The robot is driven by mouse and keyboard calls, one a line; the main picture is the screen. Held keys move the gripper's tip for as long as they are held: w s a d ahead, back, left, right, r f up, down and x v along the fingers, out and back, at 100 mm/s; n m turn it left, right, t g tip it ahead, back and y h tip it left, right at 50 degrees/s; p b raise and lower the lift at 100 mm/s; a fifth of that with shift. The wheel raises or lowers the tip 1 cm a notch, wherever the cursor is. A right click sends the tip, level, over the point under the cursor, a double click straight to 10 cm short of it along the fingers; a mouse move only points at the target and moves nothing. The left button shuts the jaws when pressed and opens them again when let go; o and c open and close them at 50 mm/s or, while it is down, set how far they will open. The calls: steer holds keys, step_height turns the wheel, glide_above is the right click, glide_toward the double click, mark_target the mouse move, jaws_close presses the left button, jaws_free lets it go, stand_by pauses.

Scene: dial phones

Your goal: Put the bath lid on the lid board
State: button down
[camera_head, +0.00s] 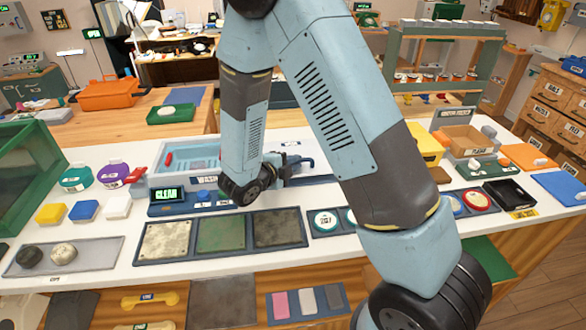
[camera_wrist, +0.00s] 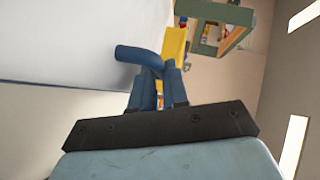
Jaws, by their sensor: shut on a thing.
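My gripper (camera_wrist: 157,92) is shut on a dark blue bent bar (camera_wrist: 138,54), which looks like the bath lid's handle. A broad pale panel (camera_wrist: 70,40) fills the left of the wrist view; I cannot tell if it is the lid or the counter. In the head view my gripper (camera_head: 291,165) is low over the counter, just right of the pale blue wash bath (camera_head: 185,172). The bath is uncovered at its left part; my arm hides its right end. A dark blue flat strip (camera_head: 318,180) lies by the gripper, perhaps the lid board, largely hidden.
The CLEAR display (camera_head: 166,194) stands before the bath. A tray with three panels (camera_head: 222,232) lies in front. Coloured blocks and round parts (camera_head: 112,175) are at left. A black open tray (camera_head: 508,195) and orange mat (camera_head: 526,156) are at right. My arm hides the middle.

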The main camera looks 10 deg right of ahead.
step_height(320, 180, down, 2)
steer(key=shift+f, duration=0.25)
steer(key=c, duration=1.1)
jaws_free()
steer(key=shift+s, duration=0.1)
